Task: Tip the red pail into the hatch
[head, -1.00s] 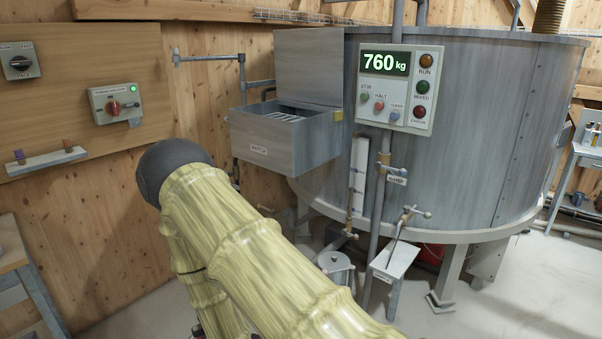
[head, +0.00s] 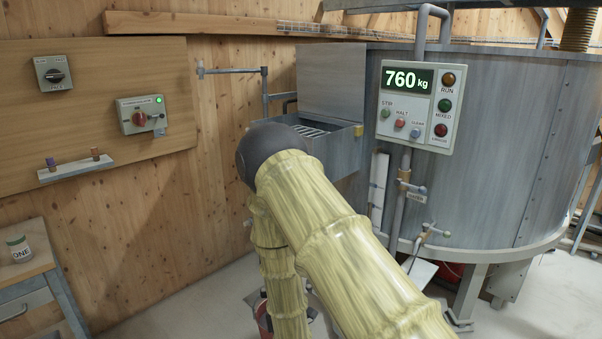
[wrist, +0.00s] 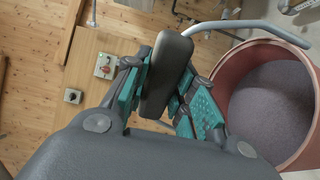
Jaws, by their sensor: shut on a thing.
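My gripper (wrist: 164,85) is shut on the dark grip of the red pail's handle in the wrist view. The red pail (wrist: 298,50) hangs from it at the right, with its open mouth showing grey-brown grainy feed inside. In the head view only a bit of the pail's rim (head: 264,324) shows low down, mostly hidden behind my arm. The hatch (head: 347,150) is a grey metal box on the mixer's side, with its lid (head: 340,82) raised and a grate inside. My arm covers part of its front. The pail is well below the hatch.
The mixer drum (head: 500,130) fills the right side, with a control panel (head: 417,107) reading 760 kg. A wall board (head: 90,80) carries switches and a small shelf (head: 75,170). A bench (head: 35,275) with a jar (head: 19,248) stands at left. Floor between bench and arm is clear.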

